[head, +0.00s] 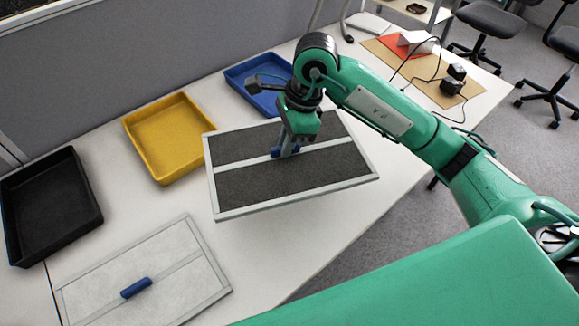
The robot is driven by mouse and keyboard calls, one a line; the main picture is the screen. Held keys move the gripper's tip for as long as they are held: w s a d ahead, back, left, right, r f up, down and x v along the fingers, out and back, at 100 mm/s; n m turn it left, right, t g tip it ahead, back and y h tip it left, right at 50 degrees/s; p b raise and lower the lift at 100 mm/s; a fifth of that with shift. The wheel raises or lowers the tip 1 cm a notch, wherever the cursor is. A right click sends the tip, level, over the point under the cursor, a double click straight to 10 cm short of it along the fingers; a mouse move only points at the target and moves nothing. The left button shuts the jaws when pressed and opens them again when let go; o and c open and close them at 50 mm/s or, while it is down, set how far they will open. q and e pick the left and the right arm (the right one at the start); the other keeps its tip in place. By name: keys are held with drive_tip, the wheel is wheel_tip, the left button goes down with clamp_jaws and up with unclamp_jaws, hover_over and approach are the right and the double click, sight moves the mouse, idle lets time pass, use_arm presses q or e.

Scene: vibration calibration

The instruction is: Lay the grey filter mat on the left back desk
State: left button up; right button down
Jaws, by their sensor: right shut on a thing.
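A dark grey filter mat (250,187) with a pale frame and a centre bar is in the middle of the head view. My right gripper (285,151) is shut on its blue handle (275,152) from above. The mat looks roughly level over the desk (300,240); whether it touches the top is hard to tell. A second, pale grey mat (180,272) with a blue handle (135,288) lies flat on the desk at the lower left. My left gripper is not in view.
A black tray (75,215), a yellow tray (160,172) and a blue tray (240,75) line the back by a grey partition (130,50). A desk seam (50,285) shows at the lower left. Cables and a brown board (440,98) lie at the far end.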

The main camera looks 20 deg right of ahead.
wheel_tip(320, 180, down, 15)
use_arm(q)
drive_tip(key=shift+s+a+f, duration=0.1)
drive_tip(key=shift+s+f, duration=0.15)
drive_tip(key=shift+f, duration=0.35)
use_arm(e)
drive_tip(key=shift+f, duration=0.1)
